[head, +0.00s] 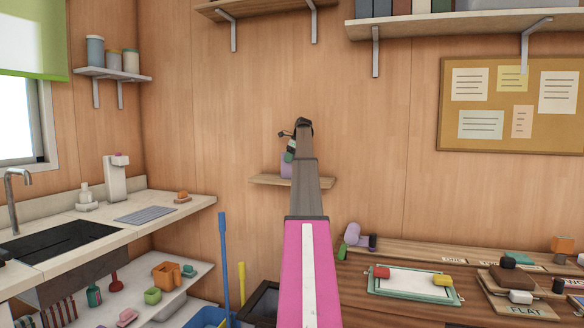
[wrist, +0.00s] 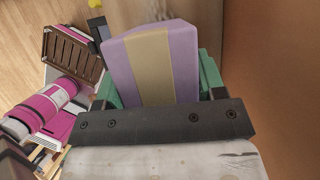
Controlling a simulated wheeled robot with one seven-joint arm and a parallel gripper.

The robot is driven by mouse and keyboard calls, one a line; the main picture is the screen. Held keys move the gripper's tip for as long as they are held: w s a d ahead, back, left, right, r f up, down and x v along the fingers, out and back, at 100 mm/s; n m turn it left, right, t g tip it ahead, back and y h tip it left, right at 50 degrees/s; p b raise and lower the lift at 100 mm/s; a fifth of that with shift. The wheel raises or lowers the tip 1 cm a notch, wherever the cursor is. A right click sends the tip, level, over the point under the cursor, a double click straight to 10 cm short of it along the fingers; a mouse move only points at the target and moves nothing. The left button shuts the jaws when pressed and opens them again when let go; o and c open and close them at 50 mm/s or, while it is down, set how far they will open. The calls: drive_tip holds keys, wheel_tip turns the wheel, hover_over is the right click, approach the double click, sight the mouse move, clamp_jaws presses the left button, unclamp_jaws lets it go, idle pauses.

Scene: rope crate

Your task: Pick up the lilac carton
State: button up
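The lilac carton (wrist: 122,66) has a tan band down its middle and fills the centre of the wrist view. My gripper (wrist: 160,82) has green fingers, one along each side of the carton, and they look closed against it. In the head view my gripper (head: 290,150) points down over the carton (head: 286,170), which shows as a small lilac patch left of my arm. The carton is at the small wall shelf (head: 262,180); whether its base touches the shelf cannot be told. My arm hides part of the shelf and the carton's right side.
The wooden wall stands close behind the shelf. A sink counter (head: 150,208) with a lower shelf is at left, and a blue pole (head: 223,260) and yellow pole (head: 242,282) stand near it. A workbench (head: 420,258) with several items is at right.

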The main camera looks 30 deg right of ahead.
drive_tip(key=shift+r, duration=0.1)
drive_tip(key=r, duration=0.5)
drive_tip(key=shift+s+a, duration=0.4)
drive_tip(key=s+a+r, duration=0.4)
drive_tip(key=a, duration=0.1)
drive_tip(key=s+a+r, duration=0.2)
drive_tip(key=s, duration=0.1)
drive_tip(key=shift+s+a+r, duration=0.1)
drive_tip(key=shift+a+r, duration=0.05)
drive_tip(key=shift+a, duration=0.2)
